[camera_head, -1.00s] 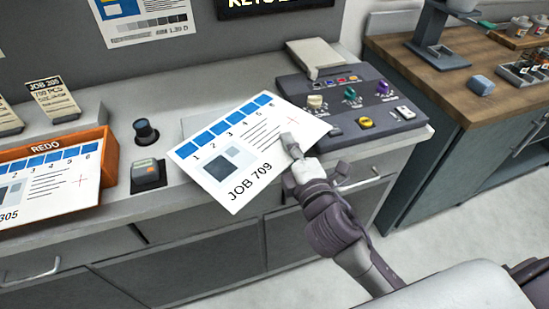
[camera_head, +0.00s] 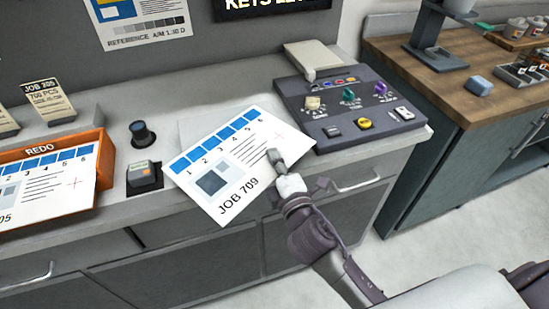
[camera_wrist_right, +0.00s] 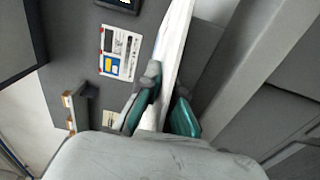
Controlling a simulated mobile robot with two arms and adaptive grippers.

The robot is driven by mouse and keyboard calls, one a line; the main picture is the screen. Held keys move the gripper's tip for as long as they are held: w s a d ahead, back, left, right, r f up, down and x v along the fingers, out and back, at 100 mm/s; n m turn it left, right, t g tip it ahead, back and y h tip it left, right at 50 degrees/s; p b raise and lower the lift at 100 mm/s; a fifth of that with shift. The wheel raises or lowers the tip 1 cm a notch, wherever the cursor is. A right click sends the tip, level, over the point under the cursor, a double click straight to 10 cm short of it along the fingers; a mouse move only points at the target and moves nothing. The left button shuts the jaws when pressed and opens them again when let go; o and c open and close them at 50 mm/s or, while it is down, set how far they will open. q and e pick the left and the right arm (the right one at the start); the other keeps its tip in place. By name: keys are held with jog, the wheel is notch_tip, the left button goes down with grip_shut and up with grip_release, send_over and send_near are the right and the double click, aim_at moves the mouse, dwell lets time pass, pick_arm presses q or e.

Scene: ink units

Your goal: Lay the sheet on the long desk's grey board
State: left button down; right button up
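The JOB 709 sheet (camera_head: 222,170), white with a row of blue numbered squares, is held tilted in front of the long desk. My right gripper (camera_head: 276,162) is shut on its right edge. In the right wrist view the sheet (camera_wrist_right: 177,45) shows nearly edge-on between the two fingers (camera_wrist_right: 165,105). The grey board (camera_head: 192,131) is a pale flat panel on the desktop, partly hidden behind the sheet. The sheet appears to be above the desk; its exact height is unclear. My left gripper is not in view.
A control console (camera_head: 350,108) stands right of the board. A dark knob (camera_head: 143,132) and a small button box (camera_head: 144,176) stand left of it. An orange REDO tray (camera_head: 106,158) with another sheet is farther left. A wooden-topped counter (camera_head: 420,75) is at the right.

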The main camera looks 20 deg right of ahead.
jog(key=o, duration=0.4)
jog(key=shift+o, duration=0.2)
jog(key=shift+r, duration=0.3)
jog(key=s+b, duration=0.3)
jog(key=s, duration=0.9)
jog(key=shift+d+f, duration=0.2)
